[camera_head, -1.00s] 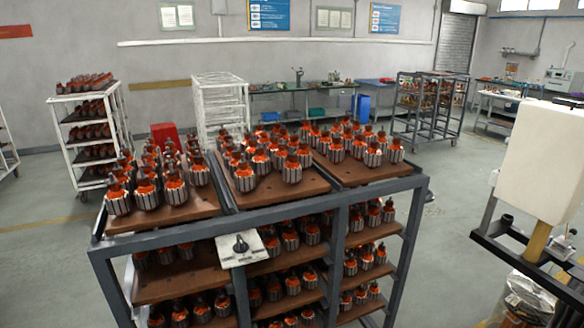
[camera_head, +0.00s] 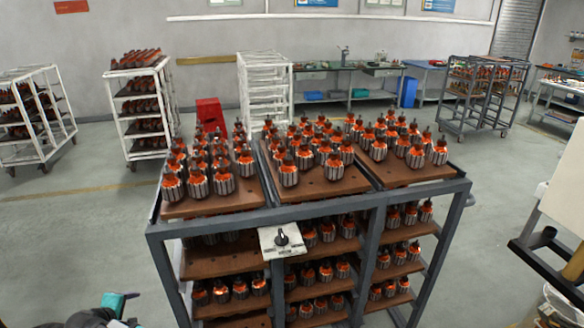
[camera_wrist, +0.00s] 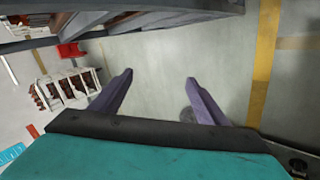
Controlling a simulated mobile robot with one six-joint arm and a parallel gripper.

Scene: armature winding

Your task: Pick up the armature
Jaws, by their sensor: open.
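Many armatures, dark slotted cylinders with orange windings and dark shafts, stand upright in rows on brown boards on top of a grey rack (camera_head: 310,211). Front ones include a left armature (camera_head: 222,181), a middle armature (camera_head: 288,174) and a right armature (camera_head: 440,153). More stand on the lower shelves. In the wrist view my gripper (camera_wrist: 159,77) is open, its two fingers apart with only floor between them. The rack's dark edge crosses the top of that view, apart from the fingers. A teal part of my arm (camera_head: 117,304) shows at the head view's lower left, left of the rack.
White carts with armatures (camera_head: 141,108) stand behind left, near a red stool (camera_head: 211,116) and an empty white rack (camera_head: 265,88). Workbenches (camera_head: 345,82) line the back wall. A white panel (camera_head: 562,190) stands at right. The floor left of the grey rack is clear.

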